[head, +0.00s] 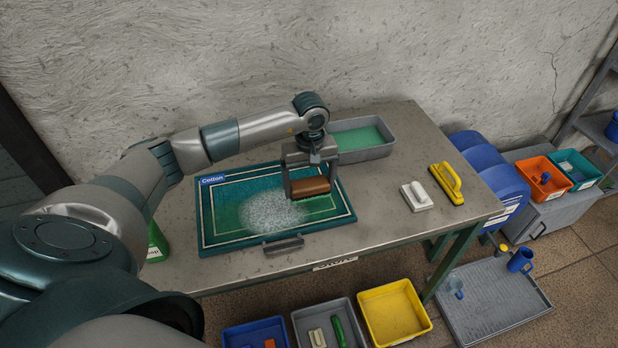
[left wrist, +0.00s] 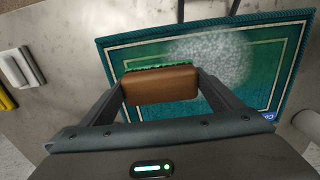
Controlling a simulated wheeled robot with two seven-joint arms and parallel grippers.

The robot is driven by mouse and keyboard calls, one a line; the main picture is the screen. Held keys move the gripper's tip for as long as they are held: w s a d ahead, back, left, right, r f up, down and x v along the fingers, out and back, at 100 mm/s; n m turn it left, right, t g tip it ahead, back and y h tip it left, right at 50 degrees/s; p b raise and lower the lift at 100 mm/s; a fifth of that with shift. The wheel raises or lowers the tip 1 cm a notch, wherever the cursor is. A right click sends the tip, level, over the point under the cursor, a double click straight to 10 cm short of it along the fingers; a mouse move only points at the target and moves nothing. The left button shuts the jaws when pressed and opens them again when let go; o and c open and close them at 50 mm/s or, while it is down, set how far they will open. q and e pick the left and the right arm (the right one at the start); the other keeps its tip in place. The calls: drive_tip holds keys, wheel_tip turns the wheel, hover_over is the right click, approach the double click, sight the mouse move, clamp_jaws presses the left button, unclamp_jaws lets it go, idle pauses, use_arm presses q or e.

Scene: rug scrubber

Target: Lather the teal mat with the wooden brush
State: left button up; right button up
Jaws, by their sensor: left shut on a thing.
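The teal mat (head: 222,231) lies flat on the metal table, with a "Cotton" label at its upper left corner. A patch of white lather (head: 262,213) covers its middle. My left gripper (head: 312,189) is over the right part of the mat, shut on the wooden brush (head: 310,186). In the left wrist view the brush (left wrist: 160,86) sits between the fingers, with green bristles along its far edge, over the mat (left wrist: 130,55). I cannot tell if the bristles touch the mat. My right gripper is not in view.
A grey tub of green liquid (head: 358,141) stands behind the mat. A white brush (head: 416,196) and a yellow brush (head: 447,183) lie to the right on the table (head: 392,232). A grey handle-like piece (head: 283,245) is at the mat's front edge. Bins (head: 394,312) stand below the table.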

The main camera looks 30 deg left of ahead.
use_arm(q)
drive_tip(key=shift+f, duration=0.1)
idle(0.3)
drive_tip(key=shift+f+b, duration=0.8)
drive_tip(key=shift+f, duration=1.55)
drive_tip(key=shift+f+b, duration=0.65)
drive_tip(key=shift+b, duration=0.15)
drive_tip(key=shift+w+d+f+b, duration=0.1)
drive_tip(key=shift+w+d+b, duration=0.85)
drive_tip(key=shift+w+b, duration=0.2)
drive_tip(key=shift+w+d, duration=0.35)
drive_tip(key=shift+w, duration=0.1)
